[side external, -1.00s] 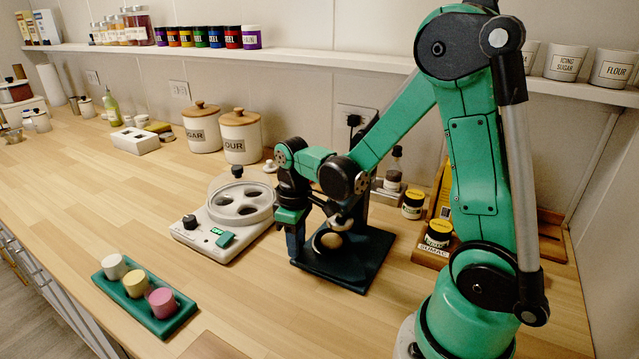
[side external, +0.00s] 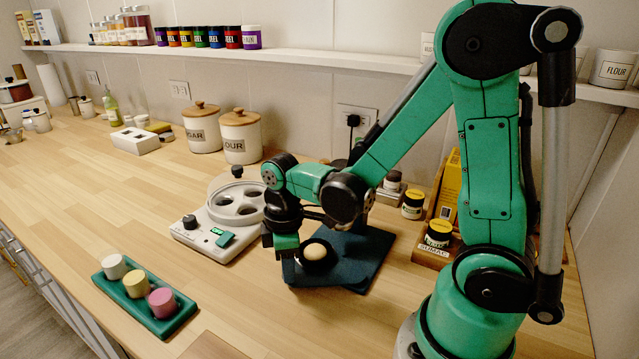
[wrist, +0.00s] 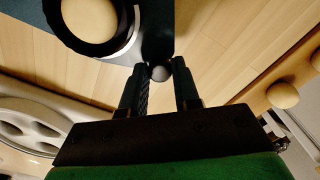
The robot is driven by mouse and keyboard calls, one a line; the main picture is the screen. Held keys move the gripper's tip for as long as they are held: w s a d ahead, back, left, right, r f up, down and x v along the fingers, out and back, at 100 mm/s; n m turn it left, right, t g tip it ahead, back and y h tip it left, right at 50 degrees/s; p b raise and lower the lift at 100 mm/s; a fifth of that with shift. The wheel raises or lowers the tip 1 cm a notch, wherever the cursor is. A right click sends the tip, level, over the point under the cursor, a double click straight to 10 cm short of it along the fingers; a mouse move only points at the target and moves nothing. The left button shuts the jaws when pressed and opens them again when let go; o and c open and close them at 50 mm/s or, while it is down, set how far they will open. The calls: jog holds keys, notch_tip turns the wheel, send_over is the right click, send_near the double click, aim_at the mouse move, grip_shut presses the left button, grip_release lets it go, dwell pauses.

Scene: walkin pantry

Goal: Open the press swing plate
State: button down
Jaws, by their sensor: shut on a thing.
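The press has a dark blue base plate (side external: 358,262), which also fills the top left of the wrist view (wrist: 150,20). A round tan piece (side external: 316,252) shows inside a black ring on the press; it also shows in the wrist view (wrist: 92,18). My gripper (wrist: 161,76) is shut on a small dark round knob (wrist: 160,72) beside the ring, at the edge of the base. In the side view my gripper (side external: 284,262) is low at the left front of the press. My wrist hides part of the press there, so I cannot tell the swing plate's full outline.
A white machine (side external: 205,243) with a round holed top stands close to the left. A green tray (side external: 172,323) with three coloured cylinders lies at the front left. Spice jars (side external: 438,234) stand at the right. Open counter lies between the tray and the press.

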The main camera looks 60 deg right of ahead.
jog(key=shift+s+a+n, duration=0.65)
jog(key=shift+a+n, duration=0.15)
jog(key=shift+n, duration=0.2)
jog(key=shift+s+a+n, duration=0.8)
jog(key=shift+s+n, duration=0.15)
jog(key=shift+n, duration=0.25)
jog(key=shift+s+a+n, duration=0.25)
jog(key=shift+s+n, duration=0.35)
jog(key=shift+n, duration=0.05)
jog(key=shift+s+a+n, duration=0.3)
jog(key=shift+s+n, duration=0.3)
jog(key=shift+n, duration=0.1)
jog(key=shift+s+a+n, duration=0.25)
jog(key=shift+s+n, duration=0.35)
jog(key=shift+n, duration=0.05)
jog(key=shift+s, duration=0.1)
jog(key=c, duration=0.6)
grip_release()
jog(key=shift+c, duration=0.2)
jog(key=shift+r, duration=0.1)
jog(key=shift+r, duration=2.7)
